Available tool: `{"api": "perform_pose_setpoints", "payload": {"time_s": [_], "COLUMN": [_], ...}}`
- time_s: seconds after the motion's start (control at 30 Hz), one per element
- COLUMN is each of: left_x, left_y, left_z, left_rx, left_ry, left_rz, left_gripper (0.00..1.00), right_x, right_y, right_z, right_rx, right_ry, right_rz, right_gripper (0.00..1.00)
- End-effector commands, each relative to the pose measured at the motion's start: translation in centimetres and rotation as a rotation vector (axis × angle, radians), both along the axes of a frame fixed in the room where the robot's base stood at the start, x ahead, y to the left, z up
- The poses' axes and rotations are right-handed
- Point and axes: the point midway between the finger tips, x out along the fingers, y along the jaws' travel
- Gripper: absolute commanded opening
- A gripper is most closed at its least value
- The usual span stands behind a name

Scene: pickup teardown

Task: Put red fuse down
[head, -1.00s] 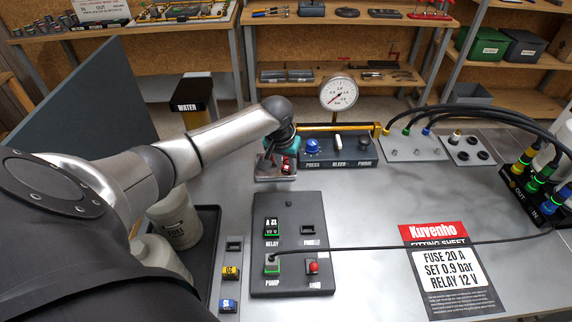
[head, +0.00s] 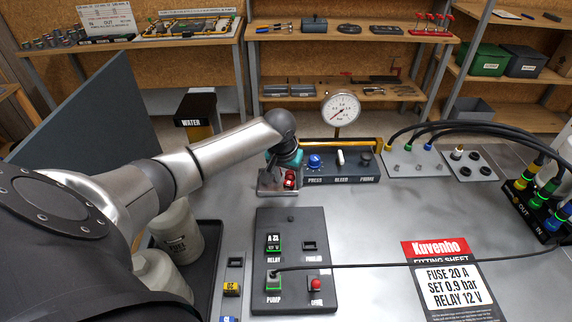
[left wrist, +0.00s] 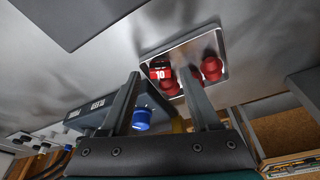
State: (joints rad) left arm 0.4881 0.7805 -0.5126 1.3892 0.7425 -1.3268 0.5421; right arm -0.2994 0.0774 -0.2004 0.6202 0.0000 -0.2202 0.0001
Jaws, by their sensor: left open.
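The red fuse (left wrist: 161,72), marked 10, lies in a small shallow metal tray (left wrist: 222,50) in the left wrist view. Round red pieces (left wrist: 211,68) lie beside it in the tray. In the head view the tray (head: 268,187) stands behind the dark fitting panel (head: 262,292), with red pieces showing (head: 290,179) under my left gripper (head: 284,174). The hand hides part of the tray. My right gripper is not in view.
The control block (head: 350,168) with knobs and the pressure gauge (head: 341,108) stand just behind and right of the tray. A black cable crosses the panel. The fitting sheet (head: 450,285) lies at right. White canisters (head: 176,240) stand at left.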

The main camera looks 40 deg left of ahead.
Motion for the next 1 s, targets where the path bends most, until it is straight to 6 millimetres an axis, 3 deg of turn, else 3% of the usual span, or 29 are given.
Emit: {"api": "perform_pose_setpoints", "payload": {"time_s": [0.5,0.7,1.0], "left_x": [-2.3,-2.8,-2.8], "left_y": [-0.7,-0.9,-0.9], "left_z": [9.2,10.7,10.8], "left_rx": [0.001,0.001,0.0], "left_ry": [-0.003,-0.001,0.0], "left_rz": [0.0,-0.001,0.0], "left_gripper": [0.63,0.63,0.63], "right_x": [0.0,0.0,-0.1], "right_y": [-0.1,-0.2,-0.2], "right_z": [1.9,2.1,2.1], "right_rx": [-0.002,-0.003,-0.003], "right_ry": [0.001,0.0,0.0], "right_rz": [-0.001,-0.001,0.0], "right_gripper": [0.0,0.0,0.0]}}
